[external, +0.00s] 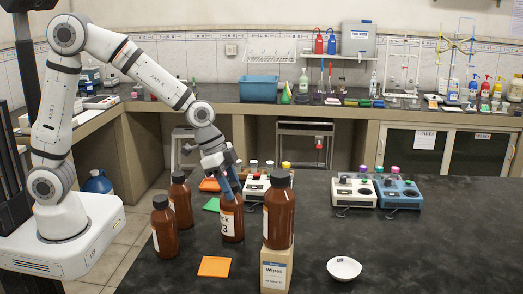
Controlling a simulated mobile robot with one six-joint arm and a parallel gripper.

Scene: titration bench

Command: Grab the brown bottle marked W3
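A brown bottle (231,222) with a white and orange label stands upright on the black bench; the visible part of its label ends in "3", and the rest is hard to read. My gripper (231,190) points down at the top of this bottle, with its blue-grey fingers at the neck and shoulder. The gripper hides the bottle's cap, and I cannot tell whether the fingers press on it. Other brown bottles stand at the front left (165,232), behind that one (181,203), and on a Wipes box (279,216) close to the right.
The Wipes box (275,272) stands right beside the labelled bottle. A white dish (343,268) sits at the front right. White (355,193) and blue (400,194) bench devices stand behind it.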

